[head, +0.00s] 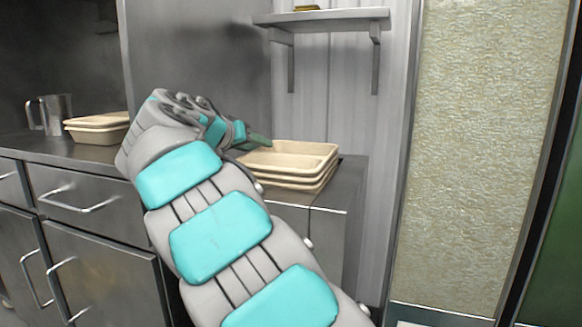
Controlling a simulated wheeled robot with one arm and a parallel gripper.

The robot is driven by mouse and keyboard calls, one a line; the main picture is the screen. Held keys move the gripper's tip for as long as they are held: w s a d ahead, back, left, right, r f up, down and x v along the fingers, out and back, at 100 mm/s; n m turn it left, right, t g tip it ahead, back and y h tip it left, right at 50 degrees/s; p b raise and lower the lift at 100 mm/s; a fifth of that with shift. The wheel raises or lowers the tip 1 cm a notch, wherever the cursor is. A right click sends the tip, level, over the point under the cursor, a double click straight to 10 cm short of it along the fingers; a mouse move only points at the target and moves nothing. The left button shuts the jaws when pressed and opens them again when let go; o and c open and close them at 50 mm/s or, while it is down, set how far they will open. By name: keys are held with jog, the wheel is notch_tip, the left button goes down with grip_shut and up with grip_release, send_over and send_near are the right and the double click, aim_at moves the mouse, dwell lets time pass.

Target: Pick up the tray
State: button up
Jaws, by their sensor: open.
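A stack of several shallow beige trays (297,158) sits on the right part of the dark steel counter. The top tray is empty where I can see it, and its left side is partly hidden behind my arm. My gripper (262,140) is open at the stack's left rim, with a greenish fingertip over or beside the top tray. I cannot tell whether it touches the tray. The other finger is hidden.
Another beige tray stack (98,127) and a metal jug (50,115) stand on the counter at the left. A wall shelf (325,17) hangs above the right stack. Steel drawers and cabinets (95,205) lie below the counter. A textured panel (480,150) stands at the right.

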jog(key=shift+c, duration=0.3)
grip_shut()
dwell(1.1)
